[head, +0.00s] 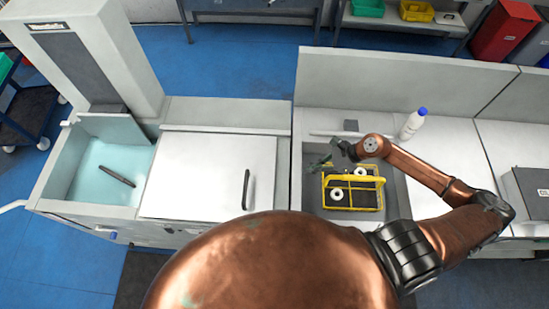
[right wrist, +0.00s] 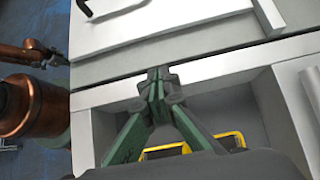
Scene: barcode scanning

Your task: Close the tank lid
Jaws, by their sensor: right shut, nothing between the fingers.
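The tank (head: 88,168) at the left of the head view is open on top, with pale blue liquid and a dark bar inside. The white flat lid panel (head: 200,175) lies to the right of the opening. Its black handle (head: 246,190) is near its right edge; the handle also shows at the top of the right wrist view (right wrist: 85,9). My right gripper (head: 316,165) is shut and empty, above the left part of the recessed basin, right of the lid and apart from its handle. Its green fingers meet at the tips in the right wrist view (right wrist: 158,74).
A yellow basket (head: 353,208) with white rings stands in the basin (head: 396,190), close to my right gripper. A white bottle with a blue cap (head: 412,124) stands on the counter behind. A tall grey column (head: 95,55) rises behind the tank. The lid top is clear.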

